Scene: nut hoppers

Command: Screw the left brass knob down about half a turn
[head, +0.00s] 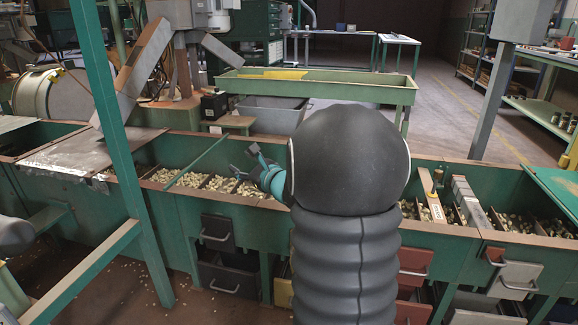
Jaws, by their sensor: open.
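My gripper (243,161) is open and empty, its fingers pointing left above the nut-filled compartments of the green hopper bench (180,222). A small brass-coloured upright piece (437,178) stands on the bench to the right of my arm, well apart from the gripper. It is too small to tell whether it is a knob, or the left one. No other brass knob can be made out. My dark, bulky arm hides the middle of the bench, and anything there is out of sight.
A green bar (196,162) slants across the compartments just left of my gripper. A green post (121,150) rises at the left, and a grey post (492,105) at the right. A long green trough (330,90) stands behind. Drawers (217,233) line the bench front.

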